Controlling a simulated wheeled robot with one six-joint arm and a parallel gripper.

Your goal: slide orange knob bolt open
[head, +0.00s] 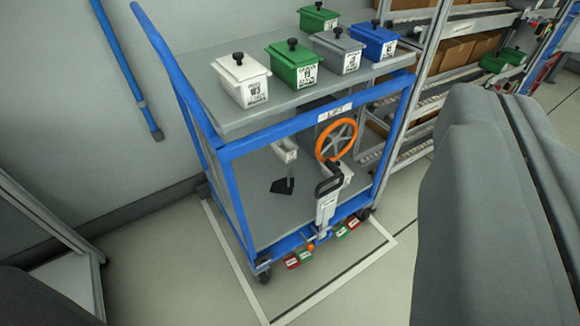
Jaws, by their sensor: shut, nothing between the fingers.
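The small orange knob (310,246) sits low at the front of a blue cart (300,130), on the lower front rail near the floor. The bolt it belongs to is too small to make out, and I cannot tell its position. A white lever with a black handle (327,195) stands just above the knob, slightly to its right. Red and green tags (305,256) hang on either side of the knob. My gripper is not in view; a large grey part at the right looks like my own arm.
An orange handwheel (336,139) is mounted inside the cart. Lidded boxes in white (240,78), green (294,64), grey (337,50) and blue (374,42) stand on its top. Racks (440,80) stand behind right. Floor ahead of the white floor line (330,285) is clear.

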